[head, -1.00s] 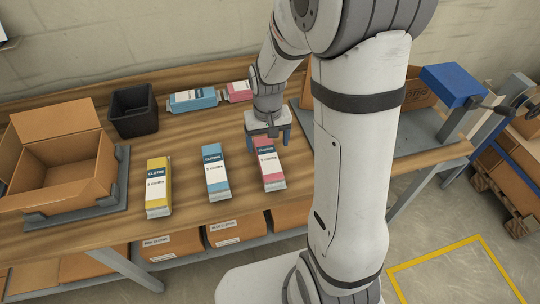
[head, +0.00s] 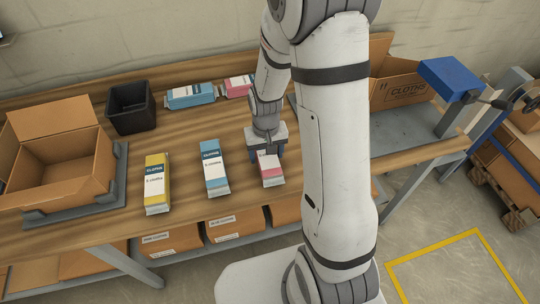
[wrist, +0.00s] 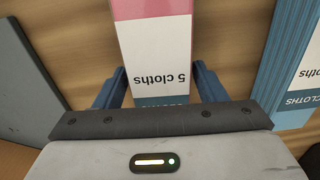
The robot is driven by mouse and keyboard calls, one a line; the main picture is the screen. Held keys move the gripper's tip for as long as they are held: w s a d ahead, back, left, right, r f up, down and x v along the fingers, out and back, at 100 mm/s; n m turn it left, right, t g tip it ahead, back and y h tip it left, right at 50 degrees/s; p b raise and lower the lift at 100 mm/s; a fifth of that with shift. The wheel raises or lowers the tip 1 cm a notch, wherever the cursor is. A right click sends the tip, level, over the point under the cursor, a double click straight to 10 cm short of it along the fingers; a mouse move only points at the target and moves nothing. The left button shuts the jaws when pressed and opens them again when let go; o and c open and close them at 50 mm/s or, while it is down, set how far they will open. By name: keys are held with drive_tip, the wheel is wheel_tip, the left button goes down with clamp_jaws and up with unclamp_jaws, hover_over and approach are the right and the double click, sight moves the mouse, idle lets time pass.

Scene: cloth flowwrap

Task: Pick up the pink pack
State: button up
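The pink pack (head: 271,169) lies flat on the wooden table, to the right of the blue pack, its upper part hidden by my gripper in the head view. In the wrist view the pink pack (wrist: 152,45) runs up between two blue fingers, with its "5 cloths" label showing. My gripper (wrist: 158,85) is open, one finger on each side of the pack, with a narrow gap visible on both sides. In the head view my gripper (head: 266,152) is low over the far half of the pack.
A blue pack (head: 214,172) and a yellow pack (head: 154,183) lie to the left. Another blue pack (head: 191,95) and a pink pack (head: 238,86) lie at the back, near a black bin (head: 131,108). An open carton (head: 60,160) stands at left.

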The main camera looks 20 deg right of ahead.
drive_tip(key=c, duration=0.7)
